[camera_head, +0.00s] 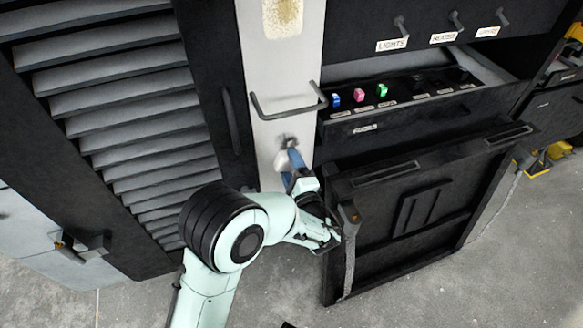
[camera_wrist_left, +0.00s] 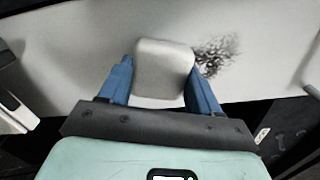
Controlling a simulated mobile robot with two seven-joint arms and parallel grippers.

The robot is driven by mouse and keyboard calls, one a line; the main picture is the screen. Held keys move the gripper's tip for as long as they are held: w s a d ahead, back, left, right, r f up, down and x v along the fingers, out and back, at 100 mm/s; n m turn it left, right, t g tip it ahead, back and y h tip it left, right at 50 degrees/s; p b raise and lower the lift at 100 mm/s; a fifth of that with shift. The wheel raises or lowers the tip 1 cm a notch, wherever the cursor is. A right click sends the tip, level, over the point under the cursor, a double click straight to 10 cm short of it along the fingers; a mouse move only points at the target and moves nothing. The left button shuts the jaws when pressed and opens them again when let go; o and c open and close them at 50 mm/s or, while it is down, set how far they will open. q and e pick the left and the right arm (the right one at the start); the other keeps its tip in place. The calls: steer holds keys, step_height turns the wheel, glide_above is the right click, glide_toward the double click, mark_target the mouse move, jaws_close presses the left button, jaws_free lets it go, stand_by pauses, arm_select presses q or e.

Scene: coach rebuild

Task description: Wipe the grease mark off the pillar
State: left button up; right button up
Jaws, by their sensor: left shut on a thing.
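The pale pillar (camera_head: 262,95) stands upright in the middle of the head view. The grease mark (camera_head: 287,142) is a dark smudge low on it, below a grey bar handle. In the left wrist view the mark (camera_wrist_left: 216,54) shows as dark streaks just right of the pad. My left gripper (camera_head: 289,162) has its blue fingers shut on a whitish, rounded pad (camera_wrist_left: 164,70), one finger on each side. The pad is in front of the pillar, beside the mark; I cannot tell whether it touches the surface. My right gripper is out of view.
The grey bar handle (camera_head: 290,113) sticks out above the mark. A tan, speckled patch (camera_head: 283,17) is higher on the pillar. An open drawer (camera_head: 345,117) with coloured pieces and a lowered black panel (camera_head: 400,215) stand to the right. Dark louvres (camera_head: 125,95) fill the left.

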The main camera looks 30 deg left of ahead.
mark_target(285, 139)
arm_select(q)
steer(key=shift+r, duration=0.15)
steer(key=shift+a+r+p, duration=0.1)
steer(key=shift+r+p, duration=1.7)
steer(key=shift+r, duration=1.35)
steer(key=shift+r+p, duration=0.85)
steer(key=shift+r, duration=1)
steer(key=shift+f+b, duration=0.15)
steer(key=shift+b, duration=0.15)
step_height(285, 139, down, 4)
steer(key=b, duration=0.3)
steer(key=shift+r, duration=0.25)
step_height(285, 139, down, 7)
steer(key=b, duration=0.6)
steer(key=shift+f, duration=0.15)
